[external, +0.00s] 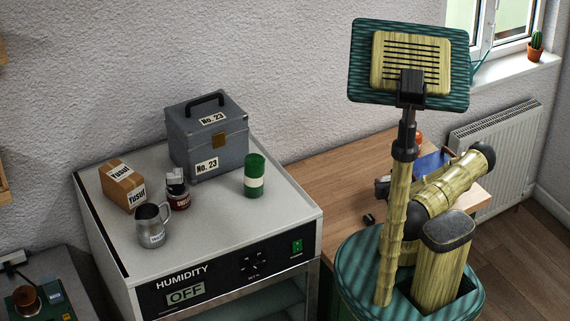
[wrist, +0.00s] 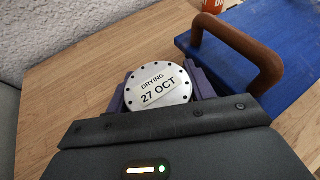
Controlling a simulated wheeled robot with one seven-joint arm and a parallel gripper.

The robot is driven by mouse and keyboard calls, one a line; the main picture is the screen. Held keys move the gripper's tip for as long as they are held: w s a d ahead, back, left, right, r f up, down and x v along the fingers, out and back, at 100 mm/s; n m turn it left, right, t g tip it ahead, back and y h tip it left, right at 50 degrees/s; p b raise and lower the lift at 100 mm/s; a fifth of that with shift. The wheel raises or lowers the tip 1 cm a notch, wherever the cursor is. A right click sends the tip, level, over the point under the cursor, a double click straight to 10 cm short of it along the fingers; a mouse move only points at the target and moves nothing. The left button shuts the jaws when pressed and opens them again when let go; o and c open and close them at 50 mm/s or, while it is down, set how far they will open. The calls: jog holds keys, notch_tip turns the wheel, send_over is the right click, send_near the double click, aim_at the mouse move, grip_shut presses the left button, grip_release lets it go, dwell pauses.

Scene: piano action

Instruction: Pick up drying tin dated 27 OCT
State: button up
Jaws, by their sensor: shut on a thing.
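The drying tin (wrist: 158,86) has a round, pale metal lid with small dark holes around the rim and a label reading "DRYING 27 OCT". In the wrist view it sits between the purple fingers of my gripper (wrist: 160,90), which is shut on it. The tin is over the wooden bench top, and I cannot tell whether it touches the wood. In the external view my arm hides the tin, and the gripper is mostly hidden too.
A blue board (wrist: 290,50) with a brown handle (wrist: 240,40) lies close to the right of the tin. An orange object (wrist: 213,5) stands behind. Left of the wooden bench (external: 320,180), a humidity cabinet (external: 215,225) carries a grey case, a carton, a mug and a green cylinder.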

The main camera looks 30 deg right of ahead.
aim_at(388, 177)
notch_tip(388, 177, up, 11)
jog(key=shift+r+b, duration=0.1)
jog(key=shift+b, duration=0.55)
